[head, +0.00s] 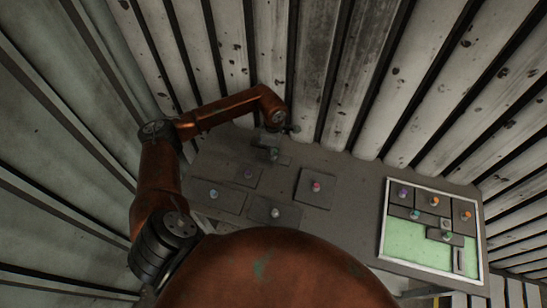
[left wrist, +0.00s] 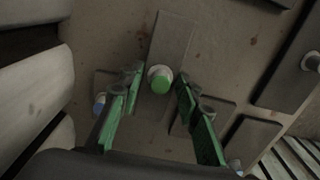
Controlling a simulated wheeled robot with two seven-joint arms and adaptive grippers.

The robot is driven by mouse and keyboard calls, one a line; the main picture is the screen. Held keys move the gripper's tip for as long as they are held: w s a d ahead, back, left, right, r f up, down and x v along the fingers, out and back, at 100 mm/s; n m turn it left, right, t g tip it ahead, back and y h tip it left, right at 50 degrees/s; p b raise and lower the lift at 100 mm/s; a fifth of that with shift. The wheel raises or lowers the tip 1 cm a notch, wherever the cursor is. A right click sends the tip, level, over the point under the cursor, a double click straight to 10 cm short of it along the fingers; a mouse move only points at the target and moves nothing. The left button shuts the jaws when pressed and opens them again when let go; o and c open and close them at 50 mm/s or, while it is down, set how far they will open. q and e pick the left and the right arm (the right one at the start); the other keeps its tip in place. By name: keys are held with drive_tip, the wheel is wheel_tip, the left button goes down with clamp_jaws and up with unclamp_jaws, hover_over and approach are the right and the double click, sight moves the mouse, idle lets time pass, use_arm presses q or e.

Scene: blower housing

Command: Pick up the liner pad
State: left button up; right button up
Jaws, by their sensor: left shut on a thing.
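The liner pad seems to be the flat grey rectangular piece (left wrist: 174,38) with a green-topped round knob (left wrist: 160,80), in the left wrist view. In the head view this piece (head: 283,160) is at the far edge of the grey table, partly hidden by my gripper. My left gripper (head: 274,146) is over it, pointing down. Its green-padded fingers stand on either side of the knob, and it is shut on the piece. I cannot tell whether the piece is clear of the table. My right gripper is not in view.
Several grey plates with knobs lie nearby, including one with a pink knob (head: 316,187) and one with a white knob (head: 275,213). A white-framed tray with a green floor (head: 404,240) is at right, holding several pieces. Slatted walls (head: 310,60) stand close behind the table (head: 345,225).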

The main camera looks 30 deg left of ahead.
use_arm(q)
drive_tip(key=s+d+r, duration=0.3)
drive_tip(key=s+r, duration=0.3)
drive_tip(key=r, duration=0.1)
drive_tip(key=s+d+r, duration=0.4)
drive_tip(key=s+r, duration=0.2)
drive_tip(key=r, duration=0.2)
drive_tip(key=shift+s, duration=0.15)
